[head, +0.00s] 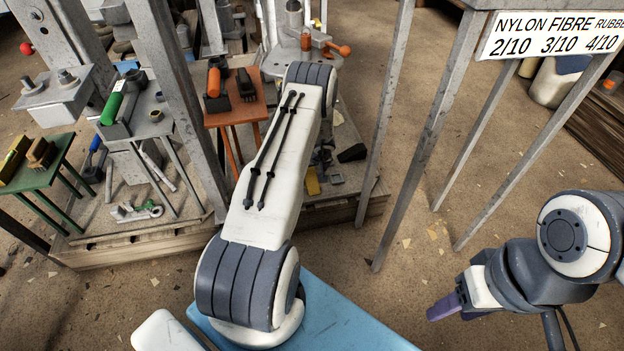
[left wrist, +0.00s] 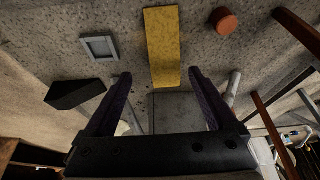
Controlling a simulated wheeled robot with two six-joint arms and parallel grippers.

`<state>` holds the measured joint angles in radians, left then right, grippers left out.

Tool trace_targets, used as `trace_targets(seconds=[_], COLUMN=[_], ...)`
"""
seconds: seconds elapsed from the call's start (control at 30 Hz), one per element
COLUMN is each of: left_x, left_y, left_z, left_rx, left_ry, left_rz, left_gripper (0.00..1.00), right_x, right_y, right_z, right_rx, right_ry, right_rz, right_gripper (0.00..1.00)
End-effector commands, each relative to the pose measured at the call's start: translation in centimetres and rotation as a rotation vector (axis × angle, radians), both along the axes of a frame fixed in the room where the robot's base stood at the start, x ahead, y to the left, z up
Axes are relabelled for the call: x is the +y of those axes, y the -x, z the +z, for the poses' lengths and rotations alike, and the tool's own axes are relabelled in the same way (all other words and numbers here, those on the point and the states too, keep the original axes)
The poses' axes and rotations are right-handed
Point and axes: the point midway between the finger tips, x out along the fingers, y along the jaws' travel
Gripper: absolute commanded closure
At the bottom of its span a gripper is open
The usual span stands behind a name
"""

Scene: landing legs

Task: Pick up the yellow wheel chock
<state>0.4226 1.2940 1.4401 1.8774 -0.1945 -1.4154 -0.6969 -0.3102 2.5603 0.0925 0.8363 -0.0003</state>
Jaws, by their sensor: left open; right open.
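The yellow wheel chock (left wrist: 162,40) lies on a grey, speckled surface in the left wrist view. Its near end shows between the fingertips of my left gripper (left wrist: 160,75), which is open with nothing between its purple fingers. I cannot tell how far the fingertips are from the chock. In the head view, a small part of the chock (head: 312,182) shows beside my left arm, which hides the rest and most of the left gripper. My right gripper (head: 443,307) is at the lower right over the floor, apart from the chock; its purple finger shows side-on.
A black wedge (left wrist: 75,92), a grey square frame (left wrist: 100,46) and a red-brown round piece (left wrist: 226,21) lie near the chock. An orange table (head: 238,110) and grey metal posts (head: 388,120) stand around. Open floor lies at the right (head: 410,240).

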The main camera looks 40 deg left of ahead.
Motion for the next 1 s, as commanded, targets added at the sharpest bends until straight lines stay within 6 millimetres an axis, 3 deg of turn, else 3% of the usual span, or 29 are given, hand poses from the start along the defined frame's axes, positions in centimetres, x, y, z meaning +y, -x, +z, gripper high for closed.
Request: trace_targets(seconds=[0.5,0.8,1.0], left_x=[2.1,2.1,2.0], left_y=[-0.8,-1.0,-1.0], left_z=[-5.4,-5.5,-5.5], left_rx=[-0.002,-0.001,-0.001], left_ry=[0.000,0.001,0.001], left_rz=[0.001,-0.003,-0.003], left_gripper=[0.09,0.09,0.85], right_x=[0.0,0.0,0.0], right_y=[0.0,0.0,0.0], right_z=[-4.1,-4.0,-4.0], right_rx=[0.000,0.000,0.000], right_ry=[0.000,0.000,0.000], right_rz=[0.000,0.000,0.000], right_gripper=[0.50,0.50,0.50])
